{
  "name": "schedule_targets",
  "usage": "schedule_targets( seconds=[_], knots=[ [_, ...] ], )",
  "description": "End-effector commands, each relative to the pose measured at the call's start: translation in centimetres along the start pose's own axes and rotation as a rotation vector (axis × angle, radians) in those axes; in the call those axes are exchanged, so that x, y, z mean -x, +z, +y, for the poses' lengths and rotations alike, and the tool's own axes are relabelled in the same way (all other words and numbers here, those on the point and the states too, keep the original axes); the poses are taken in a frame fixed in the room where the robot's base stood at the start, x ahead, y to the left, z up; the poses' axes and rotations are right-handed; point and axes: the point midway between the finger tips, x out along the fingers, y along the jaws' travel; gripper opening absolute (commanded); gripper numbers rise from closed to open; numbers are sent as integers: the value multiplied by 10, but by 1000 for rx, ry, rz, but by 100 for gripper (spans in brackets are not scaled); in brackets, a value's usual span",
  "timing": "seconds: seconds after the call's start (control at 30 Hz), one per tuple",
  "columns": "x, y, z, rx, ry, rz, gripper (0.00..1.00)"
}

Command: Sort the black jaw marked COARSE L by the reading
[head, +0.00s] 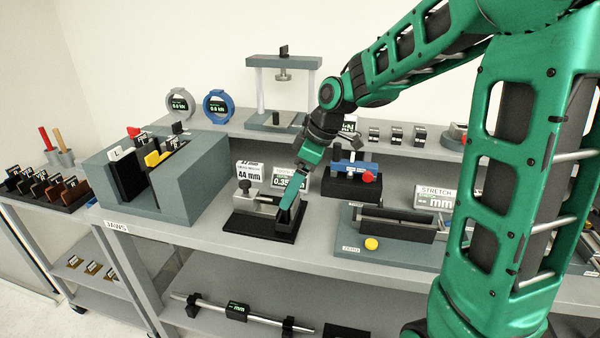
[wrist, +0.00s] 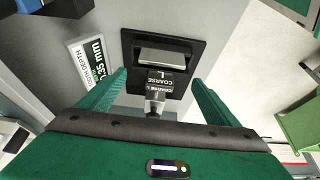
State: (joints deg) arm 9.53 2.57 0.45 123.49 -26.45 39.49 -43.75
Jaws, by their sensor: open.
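The black jaw marked COARSE L (wrist: 164,81) shows in the wrist view between my fingers, standing at a grey block on a black-based gauge (head: 262,228). My gripper (wrist: 160,76) is open, with one green finger on either side of the jaw and gaps showing. In the head view my gripper (head: 288,198) points down at the right end of this gauge, and the jaw is mostly hidden behind the finger. The tooth depth display (wrist: 90,58) appears to read 0.35 mm; it also stands behind the gauge in the head view (head: 291,179).
A grey jaw block (head: 200,190) with black and yellow pieces stands to the left. A rack of dark and brown jaws (head: 45,188) is at far left. A blue clamp (head: 352,168) and a stretch gauge (head: 385,250) stand to the right. The bench front is clear.

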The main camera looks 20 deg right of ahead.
Motion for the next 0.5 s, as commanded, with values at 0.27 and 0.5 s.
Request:
schedule_targets(
  seconds=[0.27, 0.5],
  knots=[
    [-32, 0, 0, -1, -1, -1, 84],
    [-38, 0, 0, -1, 0, 0, 84]
  ],
)
